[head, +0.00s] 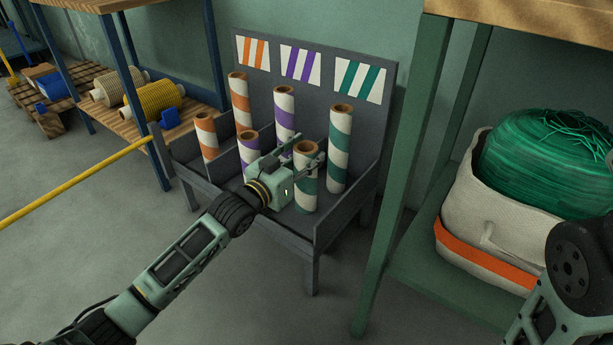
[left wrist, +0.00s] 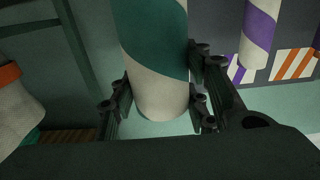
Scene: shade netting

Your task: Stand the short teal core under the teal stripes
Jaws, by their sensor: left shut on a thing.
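The short teal core (head: 306,190), white with teal spiral bands, is upright in the right bay of the grey rack (head: 330,232), in front of the tall teal core (head: 340,150). The teal stripes card (head: 360,80) is on the back panel above that bay. My left gripper (head: 309,156) is shut on the short teal core from the front left. In the left wrist view the core (left wrist: 155,50) sits between the fingers (left wrist: 160,95). I cannot tell whether its base touches the rack floor. My right gripper is out of view.
Tall and short orange (head: 207,138) and purple (head: 249,150) cores stand in the left and middle bays. Low dividers separate the bays. A green-legged bench (head: 400,190) with a bag of green netting (head: 545,150) is close on the right.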

